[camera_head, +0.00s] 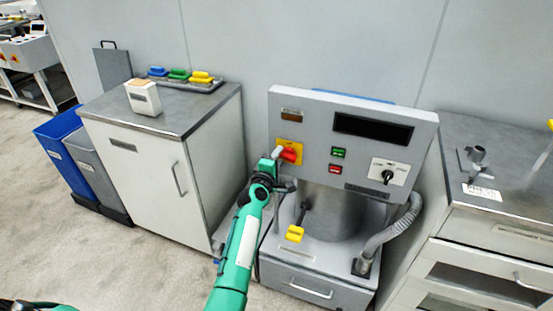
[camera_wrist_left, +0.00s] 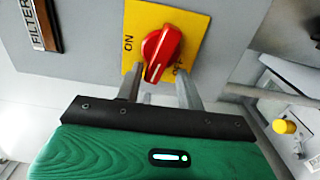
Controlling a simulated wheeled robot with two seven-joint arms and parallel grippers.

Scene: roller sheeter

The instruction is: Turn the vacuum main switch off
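The vacuum main switch is a red rotary knob (camera_head: 290,153) on a yellow plate at the left of the grey machine's panel. In the left wrist view the red knob (camera_wrist_left: 160,52) stands tilted, its white-marked end pointing down and slightly left. "ON" reads at the plate's left; a label at the lower right is partly hidden. My left gripper (camera_head: 277,155) is at the knob in the head view. In the wrist view its fingers (camera_wrist_left: 158,88) are apart, one on each side of the knob's lower end; I cannot tell whether they touch it. My right gripper is not in view.
The panel (camera_head: 352,145) also carries a dark display, green and red buttons and a black selector (camera_head: 388,176). A yellow handle (camera_head: 295,233) and a grey hose (camera_head: 392,235) are below. A cabinet (camera_head: 150,165) stands left, a steel-topped counter (camera_head: 495,140) right.

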